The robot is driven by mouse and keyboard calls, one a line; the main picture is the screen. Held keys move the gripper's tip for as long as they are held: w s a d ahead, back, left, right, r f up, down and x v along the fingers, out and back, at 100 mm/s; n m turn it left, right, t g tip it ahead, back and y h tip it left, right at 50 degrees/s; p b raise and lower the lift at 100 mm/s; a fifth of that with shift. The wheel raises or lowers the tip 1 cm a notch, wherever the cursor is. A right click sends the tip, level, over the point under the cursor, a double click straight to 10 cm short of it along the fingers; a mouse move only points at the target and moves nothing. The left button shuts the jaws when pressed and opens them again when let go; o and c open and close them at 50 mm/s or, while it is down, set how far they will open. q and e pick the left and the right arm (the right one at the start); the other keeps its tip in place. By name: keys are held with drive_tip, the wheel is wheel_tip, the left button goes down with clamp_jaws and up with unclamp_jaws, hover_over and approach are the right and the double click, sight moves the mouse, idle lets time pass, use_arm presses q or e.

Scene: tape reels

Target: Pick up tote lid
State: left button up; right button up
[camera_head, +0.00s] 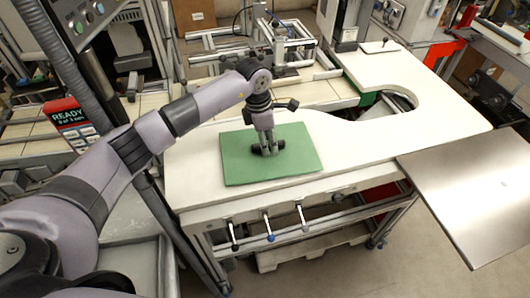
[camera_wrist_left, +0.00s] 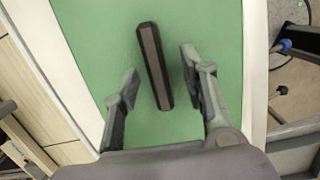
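The tote lid looks to be the flat green panel (camera_head: 290,165) lying on the white worktable, with a dark bar-shaped handle near its middle. In the left wrist view the green panel (camera_wrist_left: 205,22) fills most of the picture, and the dark handle (camera_wrist_left: 154,65) stands out between my fingers. My left gripper (camera_head: 268,148) is over the panel, pointing down at the handle. In the left wrist view my left gripper (camera_wrist_left: 158,75) is open, with a finger on each side of the handle and gaps on both sides. My right gripper is in neither view.
The white worktable (camera_head: 370,130) has free room right of the panel and a curved cut-out at its far right. A metal sheet (camera_head: 480,195) juts out at the right. A red READY sign (camera_head: 70,120) stands at the left. Framework and equipment (camera_head: 290,45) stand behind.

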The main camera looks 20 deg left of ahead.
use_arm(q)
drive_tip(key=shift+f, duration=0.65)
drive_tip(key=shift+w+a+f, duration=0.1)
drive_tip(key=shift+w+f, duration=0.05)
drive_tip(key=shift+w, duration=0.1)
drive_tip(key=shift+s+d, duration=0.15)
drive_tip(key=shift+d, duration=0.05)
drive_tip(key=c, duration=0.3)
clamp_jaws()
